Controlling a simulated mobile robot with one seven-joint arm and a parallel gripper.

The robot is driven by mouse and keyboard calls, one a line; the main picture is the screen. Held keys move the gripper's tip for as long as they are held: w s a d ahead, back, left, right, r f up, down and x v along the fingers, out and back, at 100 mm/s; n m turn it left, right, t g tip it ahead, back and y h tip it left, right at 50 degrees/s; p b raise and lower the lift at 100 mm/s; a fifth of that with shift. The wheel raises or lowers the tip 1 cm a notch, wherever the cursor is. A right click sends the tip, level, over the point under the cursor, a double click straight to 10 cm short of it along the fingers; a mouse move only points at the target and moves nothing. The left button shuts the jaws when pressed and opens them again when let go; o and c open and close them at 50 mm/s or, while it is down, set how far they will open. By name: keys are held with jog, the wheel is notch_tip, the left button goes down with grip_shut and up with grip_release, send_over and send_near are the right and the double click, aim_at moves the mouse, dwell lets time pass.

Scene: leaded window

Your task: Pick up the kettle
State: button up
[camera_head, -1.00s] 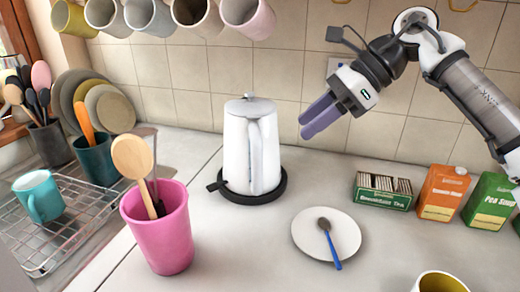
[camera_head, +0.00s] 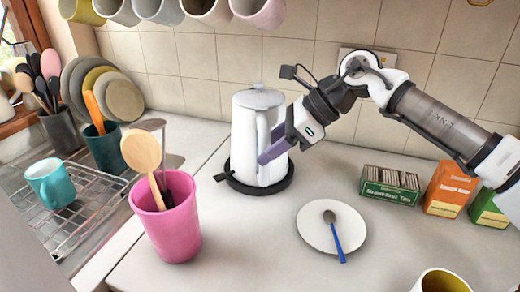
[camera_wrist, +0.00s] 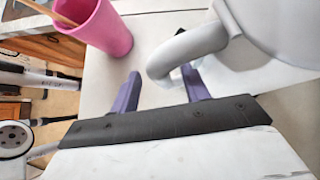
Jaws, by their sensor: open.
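The white kettle (camera_head: 245,140) stands upright on its black round base (camera_head: 232,178) on the counter. Its handle faces the front right, and in the wrist view the handle (camera_wrist: 188,50) curves down between the two purple fingers. My gripper (camera_head: 273,150) is at the kettle's right side, its fingers at handle height. In the wrist view my gripper (camera_wrist: 160,88) is open, with a finger on each side of the handle's lower end. I cannot tell whether either finger touches the handle.
A pink utensil cup (camera_head: 168,220) stands to the left front. A white plate with a spoon (camera_head: 313,236) lies to the right front. A tea box (camera_head: 390,186) and cartons stand at the right. Mugs (camera_head: 208,10) hang above. A dish rack (camera_head: 75,215) is at the left.

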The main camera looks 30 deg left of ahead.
jog(key=shift+x, duration=1)
grip_shut()
dwell(0.6)
jog(key=shift+r, duration=0.15)
